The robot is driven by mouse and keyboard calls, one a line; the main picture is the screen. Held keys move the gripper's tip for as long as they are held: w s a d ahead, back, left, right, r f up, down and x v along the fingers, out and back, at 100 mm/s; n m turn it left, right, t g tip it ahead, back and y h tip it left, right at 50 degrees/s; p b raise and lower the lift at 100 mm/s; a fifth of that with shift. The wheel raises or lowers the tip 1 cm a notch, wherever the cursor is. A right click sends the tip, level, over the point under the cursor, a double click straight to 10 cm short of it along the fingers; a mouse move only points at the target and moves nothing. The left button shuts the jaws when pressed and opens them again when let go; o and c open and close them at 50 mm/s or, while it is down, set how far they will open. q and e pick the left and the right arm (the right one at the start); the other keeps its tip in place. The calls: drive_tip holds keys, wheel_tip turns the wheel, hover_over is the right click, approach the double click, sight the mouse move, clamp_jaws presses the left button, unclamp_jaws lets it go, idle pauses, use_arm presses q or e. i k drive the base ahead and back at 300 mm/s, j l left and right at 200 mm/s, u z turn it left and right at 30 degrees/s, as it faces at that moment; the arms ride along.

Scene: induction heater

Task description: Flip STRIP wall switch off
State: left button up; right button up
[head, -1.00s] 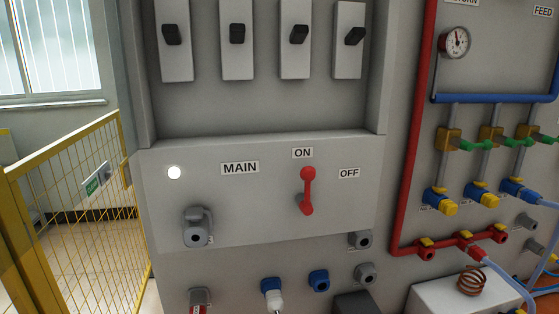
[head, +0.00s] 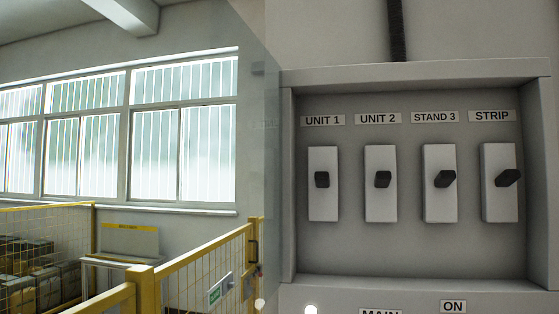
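The STRIP wall switch (head: 499,182) is the rightmost of the switches in a recessed grey wall box, under a STRIP label (head: 492,116). It is a white plate with a black lever (head: 508,178) that sticks out toward me and to the right. I cannot tell from the lever alone whether it is on or off. Neither of my grippers is in the head view.
Switches UNIT 1 (head: 322,183), UNIT 2 (head: 381,183) and STAND 3 (head: 440,183) stand left of STRIP in the same box. The box's raised frame (head: 288,190) surrounds them. A yellow mesh fence (head: 190,270) stands at the lower left. The space before the switches looks clear.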

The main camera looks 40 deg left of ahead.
sight(508, 177)
drive_tip(key=z, duration=0.45)
drive_tip(key=k+j+z, duration=0.1)
drive_tip(key=z, duration=0.8)
drive_tip(key=k+z, duration=0.1)
drive_tip(key=z, duration=0.8)
drive_tip(key=k+z, duration=0.1)
drive_tip(key=z, duration=0.35)
drive_tip(key=u, duration=0.45)
drive_tip(key=k+l+u, duration=0.1)
drive_tip(key=u, duration=0.8)
drive_tip(key=k+u, duration=0.15)
drive_tip(key=u, duration=0.8)
drive_tip(key=k+u, duration=0.1)
drive_tip(key=u, duration=0.35)
drive_tip(key=j+u, duration=0.1)
drive_tip(key=u, duration=0.35)
